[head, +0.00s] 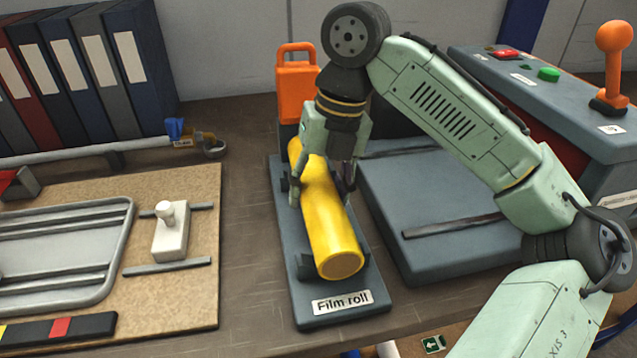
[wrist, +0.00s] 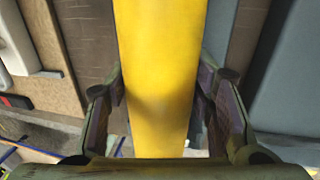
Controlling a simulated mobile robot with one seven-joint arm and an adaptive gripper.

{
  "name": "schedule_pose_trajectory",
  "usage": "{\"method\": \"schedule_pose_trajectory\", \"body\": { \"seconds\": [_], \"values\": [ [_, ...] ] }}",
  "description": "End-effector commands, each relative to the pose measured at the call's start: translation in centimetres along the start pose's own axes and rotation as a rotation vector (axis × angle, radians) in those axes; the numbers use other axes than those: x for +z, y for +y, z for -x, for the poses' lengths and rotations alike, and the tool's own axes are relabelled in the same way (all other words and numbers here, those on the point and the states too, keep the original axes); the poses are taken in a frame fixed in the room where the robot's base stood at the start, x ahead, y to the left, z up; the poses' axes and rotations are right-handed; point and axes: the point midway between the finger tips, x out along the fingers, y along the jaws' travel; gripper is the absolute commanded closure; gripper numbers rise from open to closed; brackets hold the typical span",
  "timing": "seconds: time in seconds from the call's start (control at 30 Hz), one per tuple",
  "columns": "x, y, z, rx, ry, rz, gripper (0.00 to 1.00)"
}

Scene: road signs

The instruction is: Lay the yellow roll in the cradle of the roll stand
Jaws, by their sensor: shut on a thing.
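The yellow roll (head: 329,220) lies lengthwise over the grey roll stand (head: 321,299), which has a "Film roll" label at its front. Dark cradle supports (head: 304,266) show beside the roll's near end. My gripper (head: 322,192) comes down from above with one finger on each side of the roll, shut on it around its middle. The roll (wrist: 160,80) also fills the centre of the wrist view, between both fingers. I cannot tell whether the roll rests fully on the supports.
An orange padlock-shaped object (head: 296,92) stands behind the stand. A grey slab (head: 440,225) lies close on the right, below a control box (head: 560,100) with an orange lever. A cork board (head: 200,275) with a white-knobbed slider is on the left. Binders (head: 90,75) stand at the back left.

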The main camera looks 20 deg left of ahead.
Motion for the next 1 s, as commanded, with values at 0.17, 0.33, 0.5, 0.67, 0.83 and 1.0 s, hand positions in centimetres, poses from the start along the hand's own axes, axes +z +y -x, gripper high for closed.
{"method": "schedule_pose_trajectory", "body": {
  "seconds": [0.17, 0.33, 0.5, 0.67, 0.83, 1.0],
  "values": [
    [0.0, -0.14, -0.64, -0.001, -0.002, 0.001, 1.0],
    [0.0, -0.15, -0.63, -0.001, -0.002, 0.0, 1.0],
    [0.0, -0.15, -0.63, -0.001, -0.002, 0.0, 0.44],
    [0.0, -0.15, -0.65, -0.001, -0.001, 0.0, 0.33],
    [0.0, -0.15, -0.66, -0.001, -0.001, 0.0, 0.28],
    [-0.01, -0.17, -0.73, -0.002, 0.0, 0.0, 0.25]
  ]
}}
